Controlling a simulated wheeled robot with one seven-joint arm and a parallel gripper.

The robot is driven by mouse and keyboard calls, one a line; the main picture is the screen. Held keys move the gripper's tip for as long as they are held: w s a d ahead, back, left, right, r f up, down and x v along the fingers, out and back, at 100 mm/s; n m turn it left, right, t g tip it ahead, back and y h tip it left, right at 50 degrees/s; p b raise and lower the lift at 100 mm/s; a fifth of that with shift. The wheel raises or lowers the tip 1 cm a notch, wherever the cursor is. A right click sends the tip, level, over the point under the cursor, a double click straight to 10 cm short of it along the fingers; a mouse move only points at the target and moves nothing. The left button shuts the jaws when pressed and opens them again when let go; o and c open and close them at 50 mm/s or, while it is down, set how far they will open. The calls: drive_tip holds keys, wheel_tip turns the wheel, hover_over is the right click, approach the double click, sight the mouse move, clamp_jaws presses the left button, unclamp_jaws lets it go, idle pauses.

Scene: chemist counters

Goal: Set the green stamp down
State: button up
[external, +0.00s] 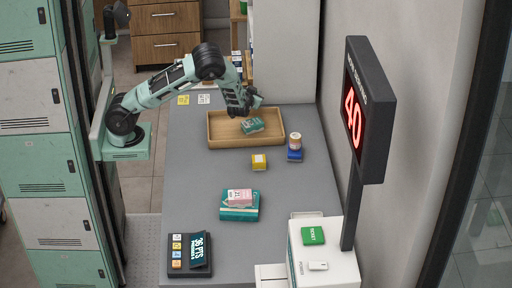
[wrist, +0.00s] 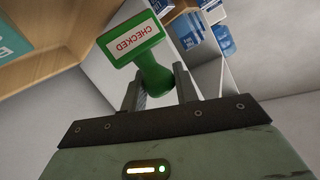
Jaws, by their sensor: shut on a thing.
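The green stamp (wrist: 152,68) is between the two fingers of my gripper (wrist: 160,88) in the wrist view. Its handle is gripped, and its face, with red mirrored "CHECKED" lettering on white, is turned toward the camera. In the external view my gripper (external: 246,106) is above the far part of a wooden tray (external: 222,142). The stamp is hard to make out there, largely hidden by the gripper.
A green box (external: 252,125) lies in the tray. A pink box on a teal box (external: 239,213) sits nearer. Grey counter (external: 190,185) is bare at left.

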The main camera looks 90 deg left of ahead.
drive_tip(key=s+a+r+n+g+p, duration=0.2)
drive_tip(key=s+n+g+p, duration=0.15)
drive_tip(key=s, duration=0.75)
drive_tip(key=s+a+r+n+g+p, duration=0.2)
drive_tip(key=s+r+g, duration=0.15)
drive_tip(key=s, duration=0.75)
drive_tip(key=shift+y, duration=0.3)
wheel_tip(320, 180, down, 11)
drive_tip(key=shift+d+r, duration=0.15)
drive_tip(key=shift+r, duration=0.05)
drive_tip(key=shift+f, duration=0.1)
drive_tip(key=o, duration=0.6)
drive_tip(key=shift+f, duration=0.1)
drive_tip(key=shift+c, duration=0.2)
drive_tip(key=o, duration=0.4)
